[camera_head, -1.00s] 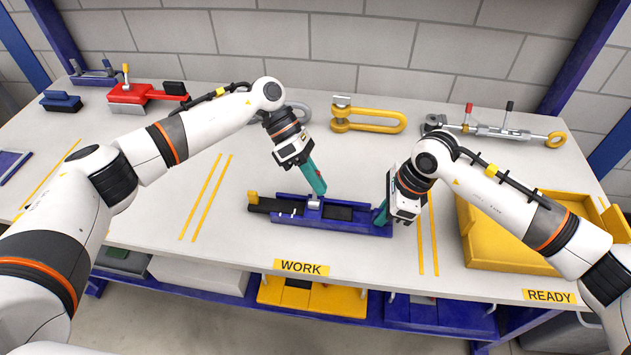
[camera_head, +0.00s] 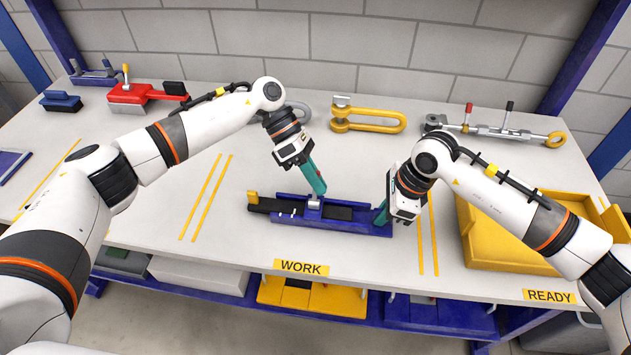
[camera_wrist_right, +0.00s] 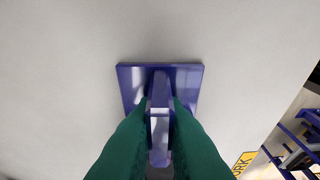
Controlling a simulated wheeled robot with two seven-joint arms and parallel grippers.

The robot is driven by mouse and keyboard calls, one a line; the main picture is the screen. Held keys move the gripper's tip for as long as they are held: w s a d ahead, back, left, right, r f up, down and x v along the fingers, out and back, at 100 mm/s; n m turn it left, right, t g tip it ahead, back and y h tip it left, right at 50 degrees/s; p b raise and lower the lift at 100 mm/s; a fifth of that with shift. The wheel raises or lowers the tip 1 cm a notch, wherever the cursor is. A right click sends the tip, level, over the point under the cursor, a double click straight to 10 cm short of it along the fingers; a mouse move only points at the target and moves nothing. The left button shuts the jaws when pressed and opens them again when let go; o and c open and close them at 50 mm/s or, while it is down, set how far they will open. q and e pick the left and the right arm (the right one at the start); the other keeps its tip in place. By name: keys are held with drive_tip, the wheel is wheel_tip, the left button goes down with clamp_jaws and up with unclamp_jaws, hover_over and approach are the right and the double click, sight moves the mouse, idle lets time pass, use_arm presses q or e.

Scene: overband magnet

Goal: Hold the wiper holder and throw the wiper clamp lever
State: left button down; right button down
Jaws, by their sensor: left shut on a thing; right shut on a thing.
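The blue wiper holder (camera_head: 370,228) lies on the bench near the WORK label, with a black strip (camera_head: 340,212) along it and a yellow end piece (camera_head: 252,198) at its left. My left gripper (camera_head: 316,190) is shut at the small grey clamp lever (camera_head: 314,203) in the middle of the holder; its fingers hide most of the lever. My right gripper (camera_head: 381,217) is shut on the right end of the wiper holder. In the right wrist view its green fingers close on both sides of a blue upright (camera_wrist_right: 159,110) of the holder.
A yellow tray (camera_head: 490,255) stands at the right. A red clamp tool (camera_head: 130,95), a yellow shackle (camera_head: 365,120) and a turnbuckle (camera_head: 495,131) lie along the back. The bench left of the holder, with yellow lines, is clear.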

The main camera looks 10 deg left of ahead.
use_arm(q)
drive_tip(key=shift+s+r+m+t, duration=0.25)
drive_tip(key=shift+s+m+t, duration=0.1)
drive_tip(key=shift+t, duration=0.55)
drive_tip(key=shift+s+m+t, duration=0.25)
drive_tip(key=shift+s+t, duration=0.2)
drive_tip(key=shift+t, duration=0.35)
drive_tip(key=shift+s+r+m+t, duration=0.1)
drive_tip(key=shift+s+m+t, duration=0.25)
drive_tip(key=shift+t, duration=0.35)
drive_tip(key=shift+s, duration=0.1)
drive_tip(key=shift+s+t, duration=0.4)
drive_tip(key=shift+t, duration=0.4)
drive_tip(key=shift+m, duration=0.25)
